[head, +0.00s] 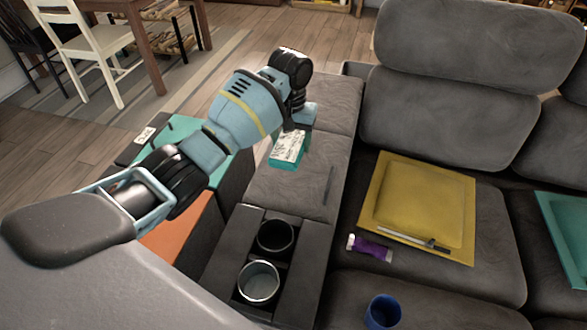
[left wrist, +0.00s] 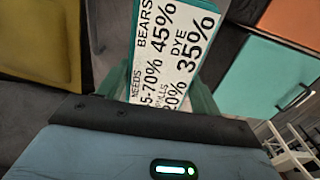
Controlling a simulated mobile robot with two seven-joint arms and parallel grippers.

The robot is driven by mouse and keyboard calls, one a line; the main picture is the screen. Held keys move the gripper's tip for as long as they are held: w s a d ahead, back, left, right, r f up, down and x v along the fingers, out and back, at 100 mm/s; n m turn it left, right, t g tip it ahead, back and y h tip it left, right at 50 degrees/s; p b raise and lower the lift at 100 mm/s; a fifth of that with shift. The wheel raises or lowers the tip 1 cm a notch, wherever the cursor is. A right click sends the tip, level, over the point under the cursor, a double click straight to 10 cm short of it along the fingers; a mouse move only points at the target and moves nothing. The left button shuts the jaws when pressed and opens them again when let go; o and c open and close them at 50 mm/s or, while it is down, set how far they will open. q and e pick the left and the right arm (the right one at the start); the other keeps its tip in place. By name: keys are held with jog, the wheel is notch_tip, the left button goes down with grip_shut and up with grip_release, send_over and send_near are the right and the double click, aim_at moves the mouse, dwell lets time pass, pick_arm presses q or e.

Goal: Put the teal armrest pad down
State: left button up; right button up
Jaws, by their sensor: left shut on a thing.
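The teal armrest pad (head: 286,165) is a small teal block with a white printed label on top. It shows at the grey sofa armrest (head: 275,190), just below my left gripper (head: 298,125). My left gripper is shut on the pad. In the left wrist view the pad (left wrist: 172,50) extends out beyond the gripper, its label facing the camera. The fingertips are mostly hidden in both views. I cannot tell whether the pad touches the armrest. My right gripper is not in view.
A console with two cup holders (head: 262,260) is in front of the armrest. A dark stick (head: 329,186) lies near its right edge. A yellow mat (head: 420,200), purple packet (head: 370,247) and blue cup (head: 383,312) are on the sofa. Teal and orange panels are left of the armrest.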

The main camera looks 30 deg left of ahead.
pick_arm(q)
jog(key=shift+w+r, duration=0.2)
jog(key=shift+w, duration=0.15)
jog(key=shift+f, duration=0.1)
notch_tip(320, 180, down, 4)
jog(key=shift+f+b, duration=0.2)
jog(key=shift+b, duration=0.35)
jog(key=shift+f, duration=0.45)
notch_tip(320, 180, down, 4)
jog(key=shift+f+b, duration=0.25)
jog(key=shift+b, duration=0.4)
jog(key=shift+f, duration=0.15)
jog(key=o, duration=1)
